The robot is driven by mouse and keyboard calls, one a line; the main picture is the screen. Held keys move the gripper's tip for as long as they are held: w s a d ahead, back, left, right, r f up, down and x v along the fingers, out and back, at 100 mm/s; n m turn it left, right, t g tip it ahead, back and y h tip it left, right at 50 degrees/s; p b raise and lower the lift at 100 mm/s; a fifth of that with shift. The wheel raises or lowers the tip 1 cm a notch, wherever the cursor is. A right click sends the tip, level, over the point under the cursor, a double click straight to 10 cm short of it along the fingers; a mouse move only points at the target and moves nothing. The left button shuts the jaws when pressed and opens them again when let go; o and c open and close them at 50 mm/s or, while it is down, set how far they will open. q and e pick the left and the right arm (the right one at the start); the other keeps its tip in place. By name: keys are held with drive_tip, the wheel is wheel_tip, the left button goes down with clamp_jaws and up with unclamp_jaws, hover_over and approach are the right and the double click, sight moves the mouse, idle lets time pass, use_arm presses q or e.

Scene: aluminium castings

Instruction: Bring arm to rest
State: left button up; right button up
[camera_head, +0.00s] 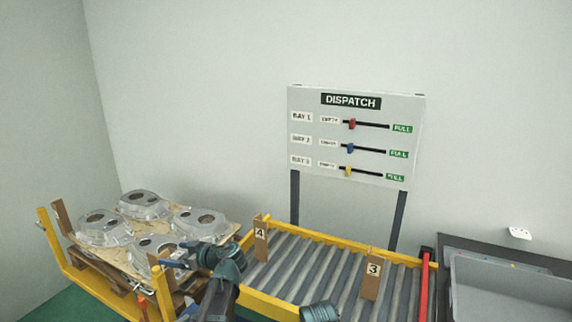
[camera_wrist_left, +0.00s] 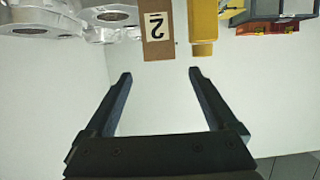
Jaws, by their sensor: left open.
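My left arm comes up from the bottom, left of centre in the head view. Its gripper (camera_head: 175,256) is near the right edge of a pallet (camera_head: 212,238) of castings. In the left wrist view my left gripper (camera_wrist_left: 158,76) is open, with its two dark fingers apart and nothing between them. That view appears upside down, with castings (camera_wrist_left: 105,18) and a post marked 2 (camera_wrist_left: 158,45) beyond the fingertips. A dark joint (camera_head: 320,312) at the bottom of the head view appears to be part of my other arm. My right gripper is not in view.
Several aluminium castings (camera_head: 145,204) lie on the pallet inside a yellow frame (camera_head: 58,250). A roller conveyor (camera_head: 318,265) carries posts marked 4 (camera_head: 261,240) and 3 (camera_head: 373,275). A dispatch board (camera_head: 310,155) stands behind. A grey bin (camera_head: 510,290) is at right.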

use_arm(q)
drive_tip(key=b+x, duration=0.2)
drive_tip(key=x, duration=0.5)
drive_tip(key=shift+f, duration=0.2)
